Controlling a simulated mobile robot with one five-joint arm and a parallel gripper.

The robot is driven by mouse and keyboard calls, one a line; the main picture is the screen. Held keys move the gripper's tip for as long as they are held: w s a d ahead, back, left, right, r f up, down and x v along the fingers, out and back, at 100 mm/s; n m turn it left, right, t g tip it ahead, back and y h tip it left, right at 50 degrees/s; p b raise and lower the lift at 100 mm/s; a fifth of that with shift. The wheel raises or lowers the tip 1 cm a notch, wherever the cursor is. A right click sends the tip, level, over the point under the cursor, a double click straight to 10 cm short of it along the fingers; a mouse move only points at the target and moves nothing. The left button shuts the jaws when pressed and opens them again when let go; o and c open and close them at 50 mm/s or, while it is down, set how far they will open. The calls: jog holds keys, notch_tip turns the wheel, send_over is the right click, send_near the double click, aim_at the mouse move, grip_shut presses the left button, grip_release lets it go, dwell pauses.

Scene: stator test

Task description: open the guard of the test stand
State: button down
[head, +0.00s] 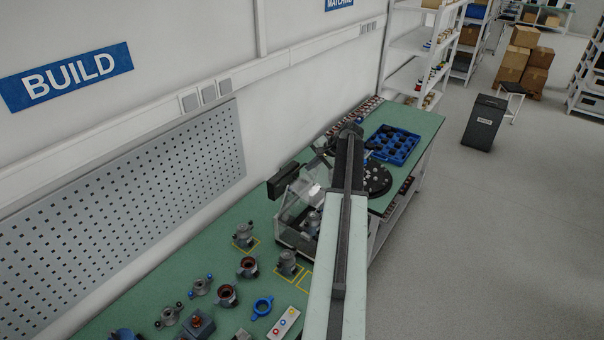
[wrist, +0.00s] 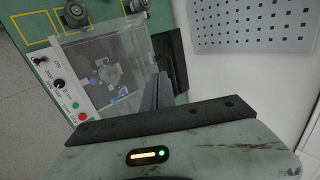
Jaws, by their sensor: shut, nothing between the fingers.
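The test stand (head: 281,233) stands on the green bench, left of my arm in the head view. Its clear guard (head: 294,208) appears to be down over a grey stator. In the wrist view the guard (wrist: 92,48) shows as a clear box, with the stator and blue parts inside. The stand's panel (wrist: 62,87) carries a black knob and a red button. My gripper (wrist: 160,82) is shut and empty, by the guard's right side in the wrist view. I cannot tell whether it touches the guard. My arm hides part of the stand in the head view.
A dark box (head: 283,180) stands at the stand's wall side. A blue tray (head: 393,143) and a round black plate (head: 375,181) lie beyond my arm. Several motor parts cover the near bench. A perforated wall panel (head: 125,215) runs along the left.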

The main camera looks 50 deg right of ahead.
aim_at(300, 168)
jog(key=d, duration=0.1)
jog(key=s+d+r+t, duration=0.1)
jog(key=s+d+t, duration=0.1)
jog(key=shift+s+d+r+h, duration=0.25)
jog(key=shift+d+r+h, duration=0.05)
jog(key=shift+d+r, duration=0.1)
jog(key=shift+r, duration=0.15)
jog(key=b+x, duration=0.7)
jog(key=x, duration=0.2)
jog(key=shift+w+a+f, duration=0.1)
jog(key=shift+w+f, duration=0.1)
jog(key=shift+f, duration=0.1)
jog(key=shift+w+f, duration=0.15)
jog(key=shift+w, duration=0.15)
jog(key=shift+w, duration=0.2)
jog(key=w, duration=0.8)
jog(key=shift+a+r, duration=0.3)
jog(key=shift+a, duration=0.05)
